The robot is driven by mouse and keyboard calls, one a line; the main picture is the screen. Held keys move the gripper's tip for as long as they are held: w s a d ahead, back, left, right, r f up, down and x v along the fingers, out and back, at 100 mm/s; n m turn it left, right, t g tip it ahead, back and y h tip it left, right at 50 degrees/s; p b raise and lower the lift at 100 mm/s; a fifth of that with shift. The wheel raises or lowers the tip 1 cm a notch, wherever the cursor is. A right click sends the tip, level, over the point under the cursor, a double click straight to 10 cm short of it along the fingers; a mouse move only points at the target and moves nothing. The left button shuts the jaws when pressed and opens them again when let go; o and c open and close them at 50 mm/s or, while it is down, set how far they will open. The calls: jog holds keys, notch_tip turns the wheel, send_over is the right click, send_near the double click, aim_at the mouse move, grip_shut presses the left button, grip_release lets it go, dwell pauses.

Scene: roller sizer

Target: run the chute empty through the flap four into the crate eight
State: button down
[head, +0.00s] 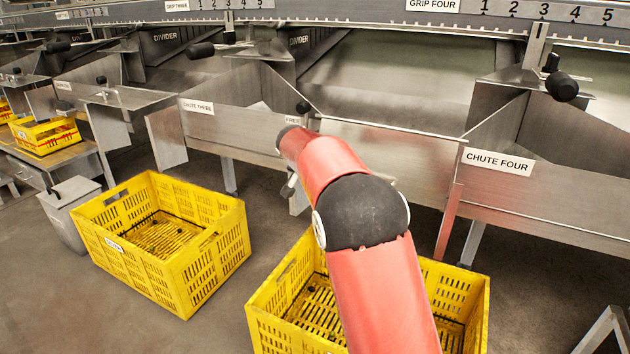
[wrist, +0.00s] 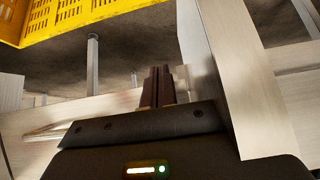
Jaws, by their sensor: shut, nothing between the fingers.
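My gripper shows in the wrist view (wrist: 163,88) with its dark fingers together and nothing between them. A pale metal plate (wrist: 240,80) stands close beside the fingers there. In the head view my red arm reaches to the chute front and hides most of the gripper. Chute four (head: 560,195) is at the right, its label facing me; the part of its floor that I see looks bare. I cannot make out a label for flap four. One yellow crate (head: 255,315) stands below, partly behind my arm; its number is not readable.
Chute three (head: 235,125) is left of my arm. Another yellow crate (head: 236,235) stands on the floor at left, with a few dark bits inside. A grey bin (head: 70,215) is beyond it. A yellow crate (wrist: 80,12) crosses the wrist view's top left. Floor at lower left is clear.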

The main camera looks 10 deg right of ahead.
jog(key=shift+w+d+f+p, duration=0.3)
jog(key=shift+w+d, duration=0.25)
jog(key=shift+w, duration=0.25)
jog(key=shift+w+d+f+p, duration=0.25)
jog(key=shift+w+d, duration=0.3)
jog(key=shift+w, duration=0.25)
jog(key=shift+s, duration=0.15)
